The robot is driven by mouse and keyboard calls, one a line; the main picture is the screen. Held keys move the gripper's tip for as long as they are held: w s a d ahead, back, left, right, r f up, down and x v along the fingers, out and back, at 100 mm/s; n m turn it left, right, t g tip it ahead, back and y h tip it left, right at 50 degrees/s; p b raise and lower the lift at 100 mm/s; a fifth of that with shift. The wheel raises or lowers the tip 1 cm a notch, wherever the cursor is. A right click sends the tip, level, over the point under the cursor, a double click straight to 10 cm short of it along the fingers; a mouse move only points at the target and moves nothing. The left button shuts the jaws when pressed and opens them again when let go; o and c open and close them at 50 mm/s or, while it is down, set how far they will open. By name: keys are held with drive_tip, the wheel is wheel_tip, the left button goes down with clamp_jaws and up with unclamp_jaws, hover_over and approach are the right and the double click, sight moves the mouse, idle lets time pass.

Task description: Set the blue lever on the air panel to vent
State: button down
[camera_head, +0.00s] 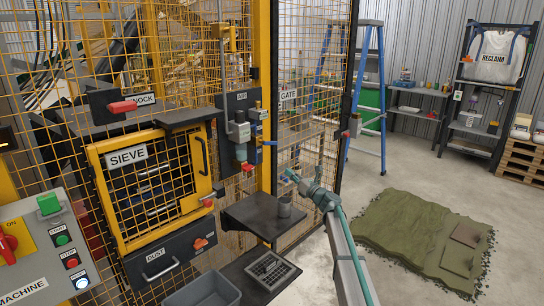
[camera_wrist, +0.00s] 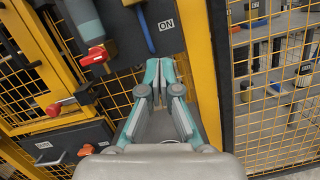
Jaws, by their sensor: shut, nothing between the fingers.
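The air panel (camera_head: 230,158) is a dark plate on the yellow fence post, with a small AIR label, a grey cylinder and a red knob. The blue lever (camera_head: 268,143) sticks out to the right at its right side in the head view. In the wrist view the blue lever (camera_wrist: 146,30) points down, beside an ON label (camera_wrist: 166,25); its upper end is cut off. No vent label is readable. My gripper (camera_head: 289,174) is shut and empty, right of and below the lever, apart from it. Its teal fingers (camera_wrist: 161,68) point toward the panel's lower edge.
The yellow post (camera_wrist: 195,60) and mesh GATE (camera_head: 288,96) stand close by my gripper. Open floor lies right, with a green turf mat (camera_head: 410,235).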

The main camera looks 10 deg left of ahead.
sight(268, 142)
drive_tip(key=w+a+r+p, duration=0.4)
drive_tip(key=w+a+r, duration=0.3)
drive_tip(key=shift+w, duration=0.15)
idle(0.4)
drive_tip(key=shift+f+b, duration=0.15)
drive_tip(key=shift+b, duration=0.3)
